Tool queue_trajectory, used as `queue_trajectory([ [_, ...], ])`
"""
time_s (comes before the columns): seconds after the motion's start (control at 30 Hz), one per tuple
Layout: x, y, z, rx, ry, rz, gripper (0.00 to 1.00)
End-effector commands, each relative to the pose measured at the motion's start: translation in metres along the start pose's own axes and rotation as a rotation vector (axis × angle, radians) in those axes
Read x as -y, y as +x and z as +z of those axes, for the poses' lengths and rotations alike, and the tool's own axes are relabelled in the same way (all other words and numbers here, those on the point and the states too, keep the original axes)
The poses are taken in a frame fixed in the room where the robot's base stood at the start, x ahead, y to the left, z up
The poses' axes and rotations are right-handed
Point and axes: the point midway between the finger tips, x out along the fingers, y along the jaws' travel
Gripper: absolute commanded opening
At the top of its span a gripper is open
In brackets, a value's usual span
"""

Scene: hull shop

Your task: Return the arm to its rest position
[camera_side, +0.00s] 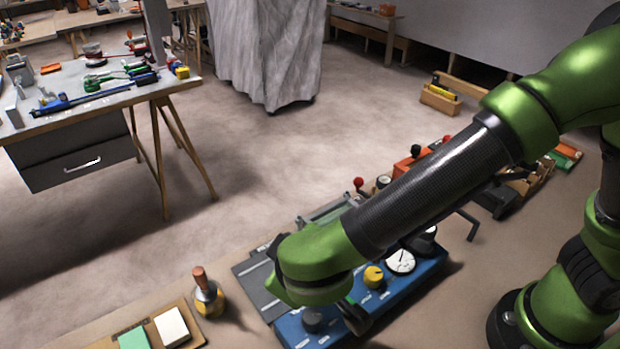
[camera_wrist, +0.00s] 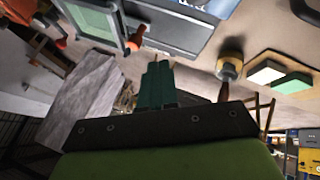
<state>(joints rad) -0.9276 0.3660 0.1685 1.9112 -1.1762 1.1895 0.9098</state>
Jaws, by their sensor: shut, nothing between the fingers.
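My arm reaches in from the right in the side view, its green wrist low over a blue panel (camera_side: 420,280) on the bench. My gripper (camera_wrist: 158,68) shows in the wrist view as two dark green fingers side by side, shut with nothing between them. In the side view I cannot make out the fingers clearly; the wrist hides part of the panel. The panel carries a white dial (camera_side: 400,261), a yellow knob (camera_side: 374,277) and a dark knob (camera_side: 313,320).
Red-knobbed gear (camera_side: 358,183) lies behind my arm. A tool table (camera_side: 120,97) stands at the upper left. Open floor lies between.

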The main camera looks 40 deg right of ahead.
Motion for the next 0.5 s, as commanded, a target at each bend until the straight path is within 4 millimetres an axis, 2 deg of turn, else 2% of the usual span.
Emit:
queue_trajectory([
  [0.1,0.000,-0.014,-0.001,-0.003,0.000,-0.001,0.00],
  [0.27,0.002,-0.021,0.000,0.000,-0.047,-0.010,0.00],
  [0.37,0.006,-0.018,0.020,0.063,-0.131,-0.047,0.00],
  [0.43,-0.005,-0.018,0.032,0.115,-0.153,-0.088,0.00],
  [0.5,-0.028,-0.019,0.041,0.169,-0.134,-0.139,0.00],
])
